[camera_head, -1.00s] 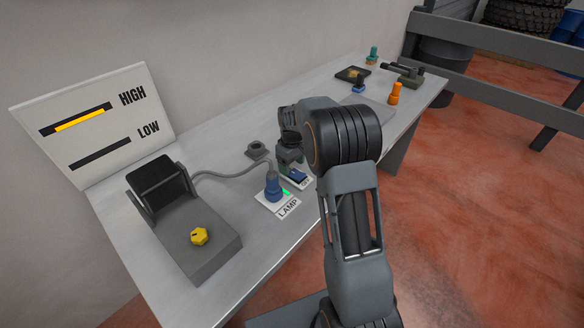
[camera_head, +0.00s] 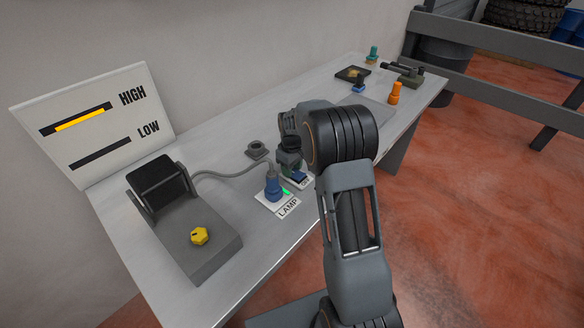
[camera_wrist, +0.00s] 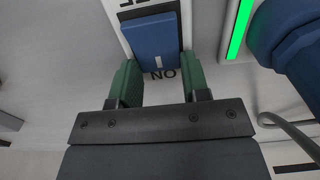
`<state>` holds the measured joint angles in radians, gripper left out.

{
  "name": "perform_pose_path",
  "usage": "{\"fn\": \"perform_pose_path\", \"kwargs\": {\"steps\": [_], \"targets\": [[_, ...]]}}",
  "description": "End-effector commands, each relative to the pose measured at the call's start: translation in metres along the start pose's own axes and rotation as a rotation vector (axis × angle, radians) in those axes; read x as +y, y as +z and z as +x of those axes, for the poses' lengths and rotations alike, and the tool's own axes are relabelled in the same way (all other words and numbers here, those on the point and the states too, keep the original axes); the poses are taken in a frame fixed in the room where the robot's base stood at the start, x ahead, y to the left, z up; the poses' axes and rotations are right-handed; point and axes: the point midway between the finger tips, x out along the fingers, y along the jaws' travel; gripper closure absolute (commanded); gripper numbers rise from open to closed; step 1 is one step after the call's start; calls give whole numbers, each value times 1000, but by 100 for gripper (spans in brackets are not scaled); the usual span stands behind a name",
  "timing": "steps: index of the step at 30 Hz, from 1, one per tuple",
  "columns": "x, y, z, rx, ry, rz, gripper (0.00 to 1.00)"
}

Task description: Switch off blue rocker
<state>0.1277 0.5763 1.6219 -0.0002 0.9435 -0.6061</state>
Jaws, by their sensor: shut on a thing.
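The blue rocker (camera_wrist: 153,42) sits on a white plate in the wrist view, with ON lettered at its lower end and part of another label at its upper end. Its tilt is hard to tell. In the head view my wrist (camera_head: 289,146) hides part of the rocker's plate. A green light (camera_wrist: 238,28) is lit beside the rocker.
A blue plug (camera_head: 273,187) with a grey cable stands by the LAMP label (camera_head: 288,207). The HIGH/LOW board (camera_head: 95,125) stands behind. An orange knob (camera_head: 395,93) is farther right on the bench (camera_head: 215,150).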

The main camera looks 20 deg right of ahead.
Motion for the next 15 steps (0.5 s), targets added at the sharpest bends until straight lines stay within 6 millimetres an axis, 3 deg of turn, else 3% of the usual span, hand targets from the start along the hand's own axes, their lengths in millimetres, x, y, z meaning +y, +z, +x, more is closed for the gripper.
{"fn": "perform_pose_path", "kwargs": {"steps": [6, 15], "targets": [[0, 0, 2, 19, -1, 2, 81], [0, 6, 3, 253, 1, 3, 81]]}}
